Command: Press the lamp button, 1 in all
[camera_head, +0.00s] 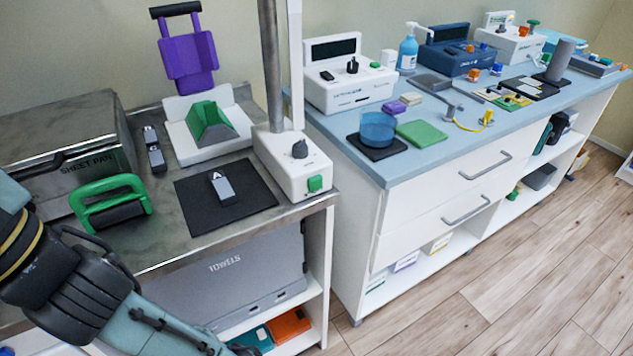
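A white box-shaped base (275,163) stands at the right front corner of the steel-edged counter. A grey pole rises from its back and leaves the top of the picture, so any lamp head is out of view. Nothing touches the button. My arm crosses the lower left and runs out at the bottom edge. My gripper is not in view.
A black mat (226,196) with a small grey device lies left of the base. A blue-topped cabinet (430,165) with several devices stands to the right. Wooden floor (520,290) is clear at lower right.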

